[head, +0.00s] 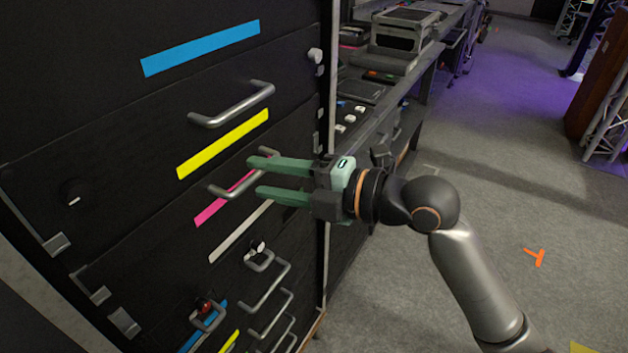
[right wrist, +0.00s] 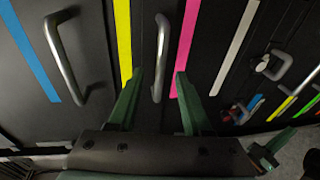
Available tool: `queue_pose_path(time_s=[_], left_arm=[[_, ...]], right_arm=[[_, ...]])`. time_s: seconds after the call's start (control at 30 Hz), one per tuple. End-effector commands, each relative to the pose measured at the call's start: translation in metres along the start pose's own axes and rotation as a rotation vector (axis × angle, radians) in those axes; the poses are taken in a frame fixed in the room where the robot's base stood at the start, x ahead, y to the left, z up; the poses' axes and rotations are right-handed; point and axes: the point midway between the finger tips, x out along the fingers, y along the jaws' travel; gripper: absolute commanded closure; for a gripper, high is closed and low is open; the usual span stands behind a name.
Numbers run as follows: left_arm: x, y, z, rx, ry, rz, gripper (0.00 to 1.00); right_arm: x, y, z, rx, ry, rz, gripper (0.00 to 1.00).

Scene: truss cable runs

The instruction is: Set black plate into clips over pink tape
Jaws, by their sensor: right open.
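A pink tape strip (head: 225,199) runs slantwise on the black rack front in the head view; it also shows in the right wrist view (right wrist: 185,50). A black panel (head: 165,210) with a silver bar handle (head: 225,191) lies between the yellow and pink strips; I cannot tell whether it is the plate. My right gripper (head: 254,177) has its green fingers open and empty, pointing at this handle. In the right wrist view the handle (right wrist: 161,60) stands between the fingertips; I see no grip on it. Grey clip-like brackets (head: 57,244) sit along the panels' left ends. My left gripper is out of view.
Blue (head: 200,48), yellow (head: 222,145) and white (head: 240,231) strips mark other panels. More bar handles (head: 265,287) stick out below. A bench with equipment (head: 395,60) stands behind the rack. Grey floor (head: 480,180) is open at right.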

Motion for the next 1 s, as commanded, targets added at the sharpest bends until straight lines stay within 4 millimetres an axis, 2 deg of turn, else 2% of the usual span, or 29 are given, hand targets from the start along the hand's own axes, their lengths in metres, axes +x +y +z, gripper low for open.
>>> queue_pose_path(time_s=[0.13, 0.6, 0.8, 1.0], left_arm=[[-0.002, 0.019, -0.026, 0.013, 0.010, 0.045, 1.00], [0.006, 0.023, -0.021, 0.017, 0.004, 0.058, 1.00], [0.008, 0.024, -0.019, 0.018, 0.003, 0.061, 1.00], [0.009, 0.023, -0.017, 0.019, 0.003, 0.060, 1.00]], right_arm=[[0.000, 0.001, 0.000, 0.000, 0.000, 0.001, 0.51], [-0.088, -0.002, 0.001, -0.003, -0.005, -0.002, 0.51], [-0.113, -0.001, 0.001, -0.001, -0.003, 0.000, 0.51], [-0.125, 0.000, 0.000, -0.001, -0.001, 0.001, 0.51]])
